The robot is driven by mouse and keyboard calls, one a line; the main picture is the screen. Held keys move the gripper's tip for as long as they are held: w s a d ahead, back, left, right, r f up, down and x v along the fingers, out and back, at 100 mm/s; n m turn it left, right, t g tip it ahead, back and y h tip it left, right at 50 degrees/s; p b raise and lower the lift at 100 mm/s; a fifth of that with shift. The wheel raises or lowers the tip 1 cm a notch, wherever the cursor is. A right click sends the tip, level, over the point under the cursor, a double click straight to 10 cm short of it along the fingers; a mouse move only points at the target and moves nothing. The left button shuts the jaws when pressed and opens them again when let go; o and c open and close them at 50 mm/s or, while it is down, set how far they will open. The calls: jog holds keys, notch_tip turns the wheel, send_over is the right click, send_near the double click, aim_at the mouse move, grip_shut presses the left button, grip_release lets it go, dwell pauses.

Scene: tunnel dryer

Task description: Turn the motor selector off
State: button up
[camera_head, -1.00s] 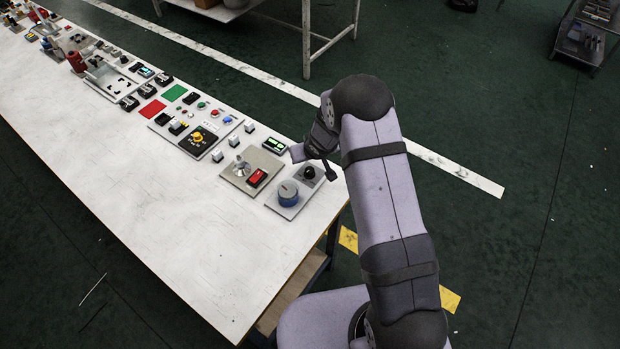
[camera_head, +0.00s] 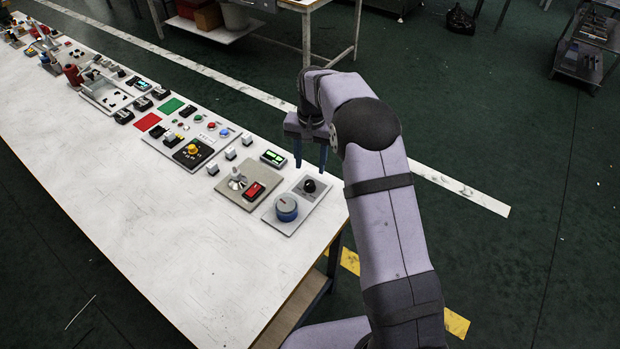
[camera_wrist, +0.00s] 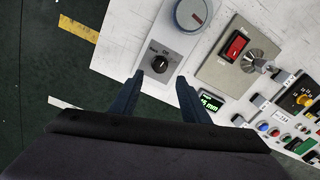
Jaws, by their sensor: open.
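A small black rotary selector knob (camera_head: 310,186) sits on a grey plate at the right end of the table, beside a larger blue dial (camera_head: 287,208). I take this knob as the motor selector.
Left of the blue dial is a plate with a red rocker switch (camera_head: 254,190) and a metal lever (camera_head: 237,180). A green-lit display (camera_head: 273,158) stands close to my fingers. More switches run along the white table (camera_head: 190,240), whose front area is clear.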

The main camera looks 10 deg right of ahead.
aim_at(310, 182)
jog(key=shift+f+p, duration=1.05)
jog(key=shift+f, duration=2.65)
jog(key=shift+c, duration=0.4)
jog(key=c, duration=1)
